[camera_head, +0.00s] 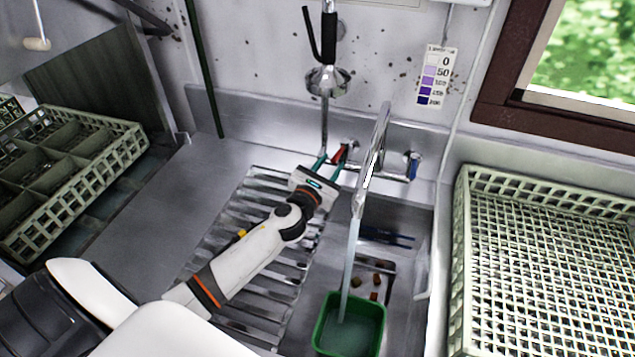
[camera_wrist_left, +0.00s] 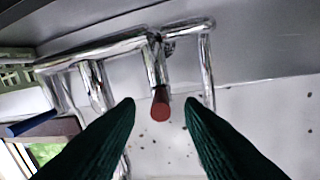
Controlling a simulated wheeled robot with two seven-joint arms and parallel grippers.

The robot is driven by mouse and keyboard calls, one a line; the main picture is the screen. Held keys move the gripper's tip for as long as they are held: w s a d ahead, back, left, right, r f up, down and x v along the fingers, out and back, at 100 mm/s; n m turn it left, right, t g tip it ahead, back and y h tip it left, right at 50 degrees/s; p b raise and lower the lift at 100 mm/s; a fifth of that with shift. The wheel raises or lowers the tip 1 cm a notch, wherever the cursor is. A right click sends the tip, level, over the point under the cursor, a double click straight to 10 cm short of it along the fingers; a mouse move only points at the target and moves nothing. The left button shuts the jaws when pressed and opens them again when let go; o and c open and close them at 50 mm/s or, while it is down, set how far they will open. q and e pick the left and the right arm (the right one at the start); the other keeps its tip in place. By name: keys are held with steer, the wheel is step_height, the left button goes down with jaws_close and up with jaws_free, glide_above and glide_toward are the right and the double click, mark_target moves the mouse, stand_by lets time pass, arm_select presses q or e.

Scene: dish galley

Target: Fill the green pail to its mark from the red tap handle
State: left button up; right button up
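The green pail (camera_head: 349,325) stands in the sink under the spout (camera_head: 371,158). A stream of water (camera_head: 349,262) runs from the spout into it, and water shows inside. I cannot make out a mark on the pail. The red tap handle (camera_head: 339,155) is on the left side of the wall tap. My left gripper (camera_head: 329,166) is at this handle with its fingers apart. In the left wrist view the red handle (camera_wrist_left: 160,104) shows between the green fingertips, with a gap on both sides. My right gripper is not in view.
A blue tap handle (camera_head: 413,165) is on the tap's right side. A hanging spray hose (camera_head: 325,80) is above. A ribbed drainboard (camera_head: 262,235) lies left of the sink. Dish racks stand at the left (camera_head: 118,160) and right (camera_head: 459,250). Brown bits lie in the sink.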

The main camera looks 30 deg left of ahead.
arm_select(q)
steer(key=s+b, duration=0.1)
steer(key=s, duration=0.7)
steer(key=shift+s+d, duration=0.35)
stand_by(6.8)
